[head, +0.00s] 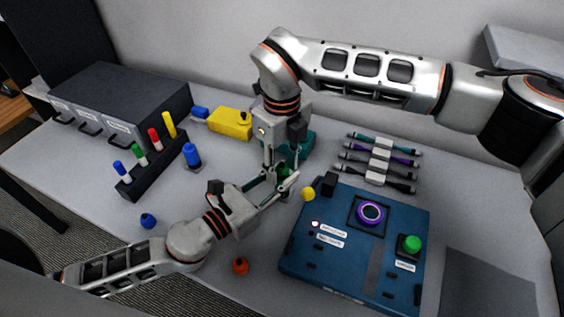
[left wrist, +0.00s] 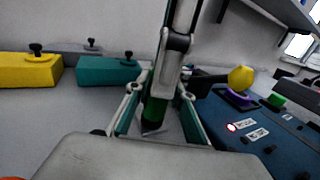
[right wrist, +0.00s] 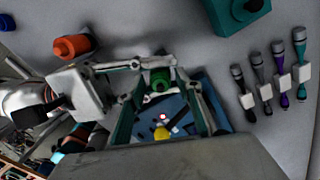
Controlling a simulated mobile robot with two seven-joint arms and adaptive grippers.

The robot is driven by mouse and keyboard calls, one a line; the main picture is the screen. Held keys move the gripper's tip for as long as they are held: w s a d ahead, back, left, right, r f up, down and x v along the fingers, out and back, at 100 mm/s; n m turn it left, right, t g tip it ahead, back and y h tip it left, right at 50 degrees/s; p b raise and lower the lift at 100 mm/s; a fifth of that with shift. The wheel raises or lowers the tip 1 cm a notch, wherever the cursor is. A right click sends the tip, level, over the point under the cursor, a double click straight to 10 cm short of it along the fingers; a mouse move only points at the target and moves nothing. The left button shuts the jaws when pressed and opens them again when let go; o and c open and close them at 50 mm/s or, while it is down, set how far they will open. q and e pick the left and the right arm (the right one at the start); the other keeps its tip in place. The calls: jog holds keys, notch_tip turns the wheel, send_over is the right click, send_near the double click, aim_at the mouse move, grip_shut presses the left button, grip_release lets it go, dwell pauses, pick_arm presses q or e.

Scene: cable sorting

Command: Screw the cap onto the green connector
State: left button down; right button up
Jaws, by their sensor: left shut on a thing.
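A green cylindrical piece (head: 284,170) stands upright at the table's middle, partly hidden by both grippers. My left gripper (head: 287,184) is shut on it from the lower left; the piece also shows between its fingers in the left wrist view (left wrist: 154,112). My right gripper (head: 279,166) points down from above. In the right wrist view, the round green top (right wrist: 160,80) sits between my right fingers, which look apart. I cannot tell whether this top is the cap or the connector's own end, nor whether the right fingers touch it.
The blue panel board (head: 335,270) lies close to the right, with a yellow ball-like piece (head: 308,194) at its edge. An orange cap (head: 241,266) and a blue cap (head: 148,221) lie in front. Teal and yellow boxes (head: 230,122) and a rack (head: 160,168) stand behind.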

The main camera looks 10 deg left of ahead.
grip_shut()
jog(key=shift+o, duration=0.5)
grip_release()
jog(key=shift+r, duration=2.3)
jog(key=shift+r, duration=1.85)
jog(key=shift+c, duration=0.5)
jog(key=shift+f, duration=0.15)
